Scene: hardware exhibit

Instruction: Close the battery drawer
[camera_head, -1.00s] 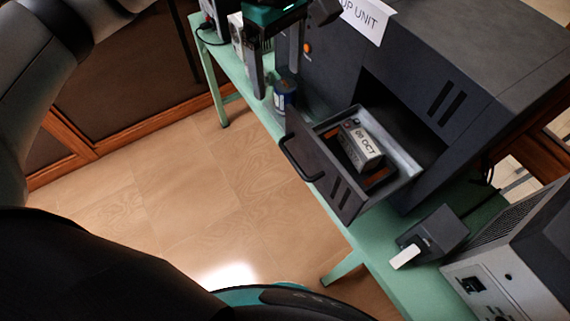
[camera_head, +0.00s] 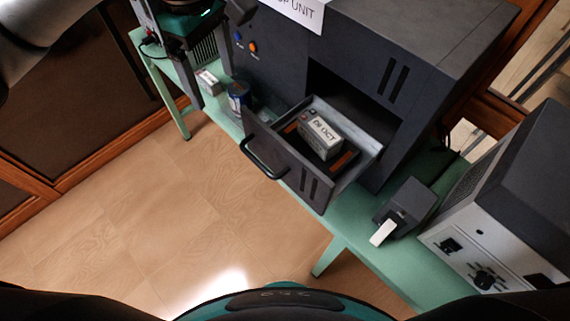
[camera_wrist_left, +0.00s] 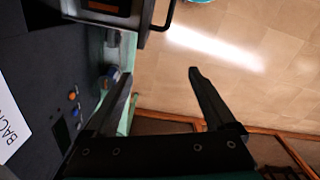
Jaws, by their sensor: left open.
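The battery drawer (camera_head: 312,184) is pulled out of the dark grey unit (camera_head: 350,50), with a dark front and a black bar handle (camera_head: 262,162). A pale box-shaped battery (camera_head: 320,135) with dark lettering lies inside it. My left gripper (camera_head: 207,90) is open and empty, beyond the drawer to its upper left and apart from it. In the left wrist view, its two fingers (camera_wrist_left: 160,76) are spread, with the handle (camera_wrist_left: 167,14) and drawer edge (camera_wrist_left: 140,30) at the top. My right gripper is not in view.
A blue can (camera_head: 238,97) stands on the green bench (camera_head: 385,265) left of the drawer. A small dark device with a white lever (camera_head: 383,232) and a large grey device (camera_head: 500,220) stand on the right. The floor (camera_head: 150,210) before the drawer is clear.

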